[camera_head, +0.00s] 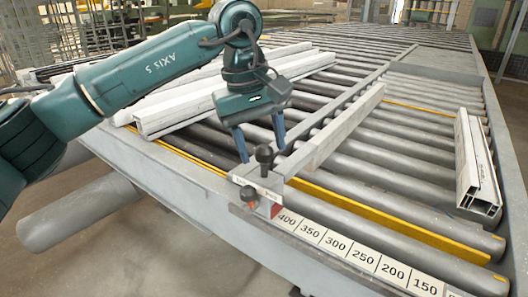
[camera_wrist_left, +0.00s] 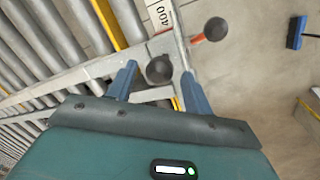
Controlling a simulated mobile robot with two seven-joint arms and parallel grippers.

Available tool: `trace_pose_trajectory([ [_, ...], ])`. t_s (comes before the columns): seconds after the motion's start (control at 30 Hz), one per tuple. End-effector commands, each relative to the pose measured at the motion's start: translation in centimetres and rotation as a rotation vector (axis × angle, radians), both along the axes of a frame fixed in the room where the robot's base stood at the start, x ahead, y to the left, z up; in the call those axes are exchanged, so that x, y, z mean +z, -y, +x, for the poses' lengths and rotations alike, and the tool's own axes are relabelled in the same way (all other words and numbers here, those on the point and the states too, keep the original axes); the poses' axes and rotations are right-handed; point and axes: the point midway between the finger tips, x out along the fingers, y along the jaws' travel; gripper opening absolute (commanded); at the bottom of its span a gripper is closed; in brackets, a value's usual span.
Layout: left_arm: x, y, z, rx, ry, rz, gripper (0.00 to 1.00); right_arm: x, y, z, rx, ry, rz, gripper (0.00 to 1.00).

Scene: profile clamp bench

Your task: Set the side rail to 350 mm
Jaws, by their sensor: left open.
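The side rail (camera_head: 345,130) is a long pale grey bar lying across the rollers. Its front carriage (camera_head: 262,188) sits at the scale strip (camera_head: 335,246), with a red edge just left of the 400 mark. A black ball knob (camera_head: 264,154) stands up from the carriage, and a lever with a red-orange collar and dark ball (camera_head: 248,194) points to the front. My left gripper (camera_head: 261,148) is open, its blue fingers pointing down on either side of the black knob. In the left wrist view, the knob (camera_wrist_left: 159,69) appears between the fingertips, without visible grip. My right gripper is not in view.
White profiles (camera_head: 180,112) lie on the rollers at left, behind the gripper. Another white profile (camera_head: 475,160) lies at the right. Yellow strips (camera_head: 395,222) run between rollers. In the left wrist view, a blue broom head (camera_wrist_left: 296,32) is on the floor.

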Motion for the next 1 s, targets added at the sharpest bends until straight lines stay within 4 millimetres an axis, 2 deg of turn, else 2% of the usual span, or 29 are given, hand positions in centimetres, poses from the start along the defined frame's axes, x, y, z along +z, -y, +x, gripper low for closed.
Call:
trace_pose_trajectory([
  [0.2,-2.2,0.4,0.2,0.001,0.000,0.000,0.51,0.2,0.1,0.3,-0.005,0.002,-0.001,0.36],
  [0.57,-2.7,0.5,0.2,0.001,0.001,-0.001,0.50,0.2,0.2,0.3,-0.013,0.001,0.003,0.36],
  [1.0,-2.6,0.5,0.2,0.001,0.000,-0.001,0.14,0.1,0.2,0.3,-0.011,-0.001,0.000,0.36],
])
